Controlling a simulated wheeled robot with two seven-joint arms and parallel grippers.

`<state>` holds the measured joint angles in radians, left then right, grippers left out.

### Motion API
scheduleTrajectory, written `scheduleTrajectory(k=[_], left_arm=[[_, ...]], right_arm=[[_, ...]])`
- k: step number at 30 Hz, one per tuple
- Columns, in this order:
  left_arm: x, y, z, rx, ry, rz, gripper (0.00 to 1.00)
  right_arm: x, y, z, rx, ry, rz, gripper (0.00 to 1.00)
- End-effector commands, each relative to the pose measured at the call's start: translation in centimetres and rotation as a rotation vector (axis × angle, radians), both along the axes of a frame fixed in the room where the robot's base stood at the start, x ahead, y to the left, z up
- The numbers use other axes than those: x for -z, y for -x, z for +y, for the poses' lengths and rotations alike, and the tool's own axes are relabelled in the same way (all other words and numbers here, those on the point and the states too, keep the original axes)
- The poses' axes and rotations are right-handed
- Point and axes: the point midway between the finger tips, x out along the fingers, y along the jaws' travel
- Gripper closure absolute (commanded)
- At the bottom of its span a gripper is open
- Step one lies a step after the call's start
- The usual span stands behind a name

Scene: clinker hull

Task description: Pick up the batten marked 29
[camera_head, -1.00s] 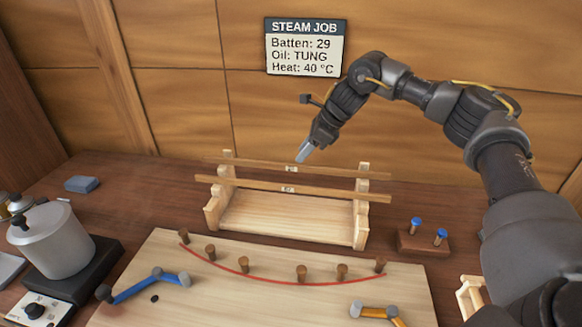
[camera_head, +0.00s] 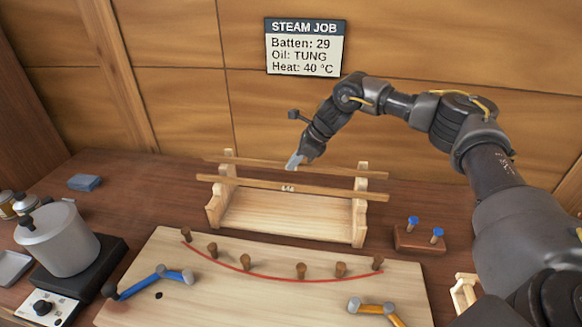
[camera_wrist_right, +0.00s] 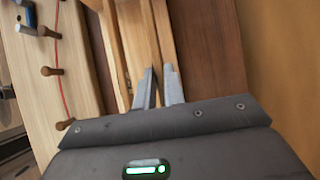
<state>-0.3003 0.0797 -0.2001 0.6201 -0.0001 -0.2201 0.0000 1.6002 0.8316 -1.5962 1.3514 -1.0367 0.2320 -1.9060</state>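Two thin wooden battens lie across a wooden rack: a rear, upper one (camera_head: 340,170) and a front, lower one (camera_head: 240,184). The front batten has a small pale label whose mark I cannot read. The rear batten's label is hidden behind my fingers, so I cannot tell which is marked 29. My right gripper (camera_head: 293,162) is at the middle of the rear batten, pointing down. In the right wrist view its two fingers (camera_wrist_right: 160,84) are apart, with a narrow gap, close to a batten (camera_wrist_right: 164,35). Whether they touch it is unclear. My left gripper is out of view.
The rack (camera_head: 285,217) has raised ends. A board (camera_head: 240,300) with pegs and a red curved line lies in front. A pot (camera_head: 58,240) on a heater stands left, a block with blue-headed pegs (camera_head: 418,240) right. A sign (camera_head: 306,47) reads Batten 29.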

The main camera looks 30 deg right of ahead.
Motion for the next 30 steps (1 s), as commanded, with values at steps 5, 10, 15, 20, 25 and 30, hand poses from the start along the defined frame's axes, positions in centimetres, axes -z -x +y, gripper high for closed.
scheduleTrajectory(k=[5,10,15,20,25,30], left_arm=[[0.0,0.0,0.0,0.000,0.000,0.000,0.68],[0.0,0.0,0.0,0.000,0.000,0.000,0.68],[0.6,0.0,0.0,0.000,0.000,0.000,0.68],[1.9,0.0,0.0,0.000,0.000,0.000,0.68],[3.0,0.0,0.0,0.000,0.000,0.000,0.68],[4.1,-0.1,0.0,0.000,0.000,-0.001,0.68]], right_arm=[[0.0,0.0,0.0,0.001,0.000,-0.001,1.00],[-0.1,0.0,0.0,0.001,0.000,-0.001,1.00],[-0.7,-0.1,0.0,-0.001,-0.001,-0.004,1.00],[-2.6,-0.2,0.1,-0.001,-0.001,-0.008,1.00],[-5.8,2.3,0.3,-0.003,-0.001,-0.008,1.00],[-9.1,5.2,0.7,-0.003,-0.001,-0.008,1.00]])
